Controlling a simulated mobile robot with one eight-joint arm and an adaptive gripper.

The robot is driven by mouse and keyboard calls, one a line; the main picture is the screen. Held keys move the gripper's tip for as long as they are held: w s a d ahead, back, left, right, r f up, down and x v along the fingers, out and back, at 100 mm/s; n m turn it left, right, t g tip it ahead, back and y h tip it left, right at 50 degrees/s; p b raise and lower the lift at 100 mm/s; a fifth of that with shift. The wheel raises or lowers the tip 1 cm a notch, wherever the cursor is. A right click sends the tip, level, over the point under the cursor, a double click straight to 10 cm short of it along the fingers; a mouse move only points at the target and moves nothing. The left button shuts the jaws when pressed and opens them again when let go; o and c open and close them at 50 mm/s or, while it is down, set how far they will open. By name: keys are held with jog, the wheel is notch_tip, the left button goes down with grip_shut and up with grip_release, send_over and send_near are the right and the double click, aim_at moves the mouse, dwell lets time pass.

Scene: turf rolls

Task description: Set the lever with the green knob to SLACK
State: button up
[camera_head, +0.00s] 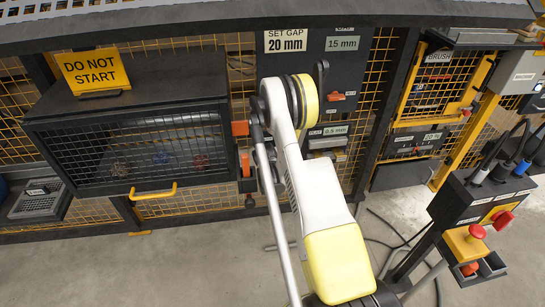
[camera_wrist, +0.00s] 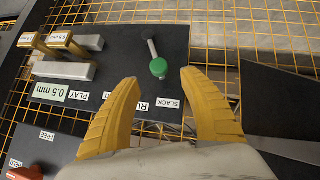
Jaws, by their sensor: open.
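In the head view my arm hides the knob.
A 0.5 mm plate (camera_wrist: 47,92) and metal blocks (camera_wrist: 65,70) sit left of the lever. A red part (camera_wrist: 25,172) is at lower left. The mesh cabinet (camera_head: 130,150) carries a DO NOT START sign (camera_head: 94,70). A control post (camera_head: 480,215) stands at right.

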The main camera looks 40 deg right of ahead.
jog(key=shift+v, duration=2.25)
